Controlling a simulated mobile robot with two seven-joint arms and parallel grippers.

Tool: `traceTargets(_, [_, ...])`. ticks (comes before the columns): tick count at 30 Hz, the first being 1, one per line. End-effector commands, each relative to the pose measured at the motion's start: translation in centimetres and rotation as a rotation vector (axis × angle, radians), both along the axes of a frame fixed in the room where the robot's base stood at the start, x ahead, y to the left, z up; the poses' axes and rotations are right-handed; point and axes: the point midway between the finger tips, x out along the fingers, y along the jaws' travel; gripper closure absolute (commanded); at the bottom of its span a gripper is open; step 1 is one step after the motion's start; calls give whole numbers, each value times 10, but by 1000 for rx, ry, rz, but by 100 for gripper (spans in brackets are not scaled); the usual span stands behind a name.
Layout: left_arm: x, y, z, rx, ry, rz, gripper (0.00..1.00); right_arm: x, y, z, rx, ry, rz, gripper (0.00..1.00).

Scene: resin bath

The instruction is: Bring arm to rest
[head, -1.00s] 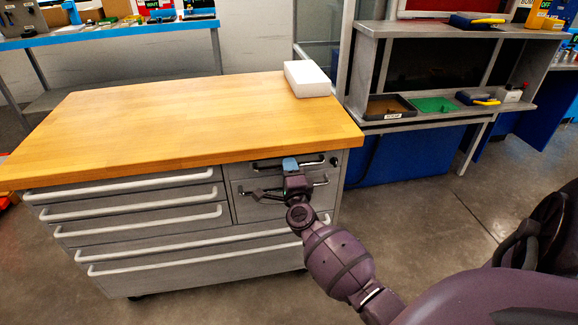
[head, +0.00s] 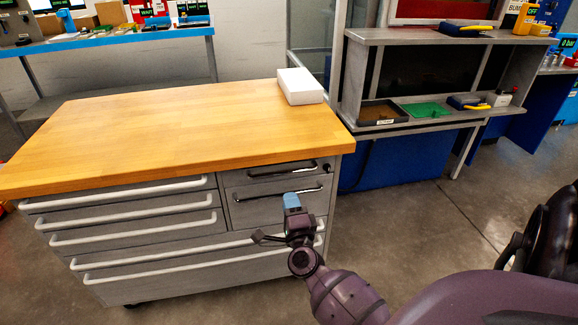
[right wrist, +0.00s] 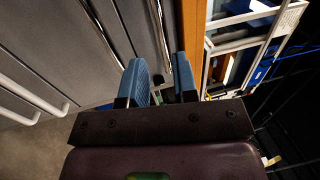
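My right gripper (head: 291,201) has blue fingers and is in front of the right-hand drawers of a grey cabinet (head: 225,232). In the right wrist view the two blue fingers of the gripper (right wrist: 161,72) stand apart with a gap between them, and nothing is held. In the head view it appears clear of the dark drawer handle (head: 275,194), though the exact distance is hard to judge. My right arm reaches in from the lower right. My left gripper is not in view.
The cabinet's wooden top (head: 170,130) holds only a white block (head: 300,86) at its far right corner. A grey shelf bench (head: 405,125) with trays stands at the back right. Another bench (head: 110,38) is at the back left. The floor (head: 430,215) right of the cabinet is clear.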

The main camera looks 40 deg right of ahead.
Motion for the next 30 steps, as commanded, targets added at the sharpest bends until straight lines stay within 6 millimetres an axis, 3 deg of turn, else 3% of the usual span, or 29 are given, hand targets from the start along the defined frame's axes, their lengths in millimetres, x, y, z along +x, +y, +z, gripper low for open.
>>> traceTargets(10, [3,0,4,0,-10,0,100,-1,1,1,-8,4,3,73])
traceTargets(14, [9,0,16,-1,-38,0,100,-11,10,13,-94,45,48,73])
traceTargets(20, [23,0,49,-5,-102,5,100,-53,49,33,-421,232,213,73])
traceTargets(26, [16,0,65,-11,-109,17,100,-114,90,28,-777,476,388,73])
traceTargets(30, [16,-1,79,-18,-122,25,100,-166,112,20,-1013,653,503,73])
